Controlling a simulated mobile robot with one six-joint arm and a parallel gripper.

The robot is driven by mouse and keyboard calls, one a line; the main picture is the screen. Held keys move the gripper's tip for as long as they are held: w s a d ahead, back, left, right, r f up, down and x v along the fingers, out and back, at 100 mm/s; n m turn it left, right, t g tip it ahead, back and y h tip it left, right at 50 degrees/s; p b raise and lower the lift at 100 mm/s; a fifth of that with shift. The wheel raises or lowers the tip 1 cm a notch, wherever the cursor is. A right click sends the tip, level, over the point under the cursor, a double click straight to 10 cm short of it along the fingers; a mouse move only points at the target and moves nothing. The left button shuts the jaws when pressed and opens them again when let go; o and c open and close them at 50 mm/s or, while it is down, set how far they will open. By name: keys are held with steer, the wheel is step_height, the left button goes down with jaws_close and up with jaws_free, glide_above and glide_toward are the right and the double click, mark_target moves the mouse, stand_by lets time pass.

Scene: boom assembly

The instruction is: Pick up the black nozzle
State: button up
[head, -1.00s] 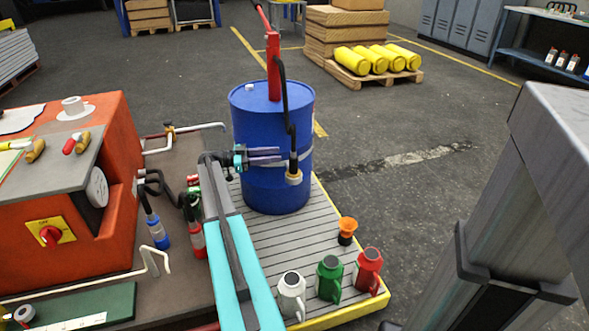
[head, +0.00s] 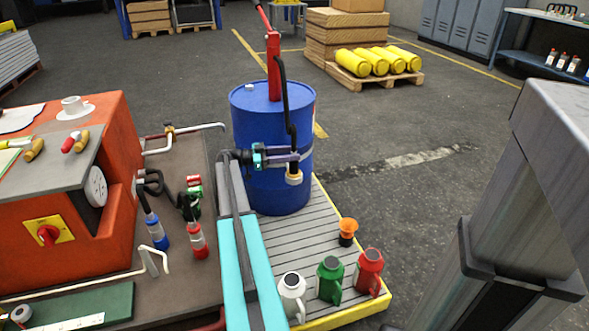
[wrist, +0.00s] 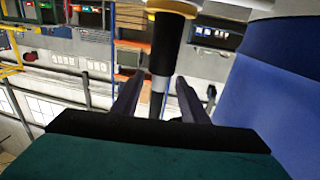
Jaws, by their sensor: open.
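The black nozzle (head: 293,165) hangs upright at the end of a black hose, in front of the blue drum (head: 255,180). A pale cream ring (head: 294,178) is around its lower part. My gripper (head: 290,158) is level with the nozzle's upper part, reaching in from the left. In the wrist view the black nozzle (wrist: 162,58) runs between the two fingers of my gripper (wrist: 157,88). The fingers are open, with gaps on both sides of the nozzle. The drum fills the right of the wrist view.
A red hand pump (head: 273,65) stands on the drum, with the hose (head: 286,100) hanging from it. An orange machine (head: 100,200) is at left.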

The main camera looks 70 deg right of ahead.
steer(key=shift+b+x, duration=0.7)
steer(key=shift+x, duration=1.85)
steer(key=shift+f, duration=0.1)
jaws_close()
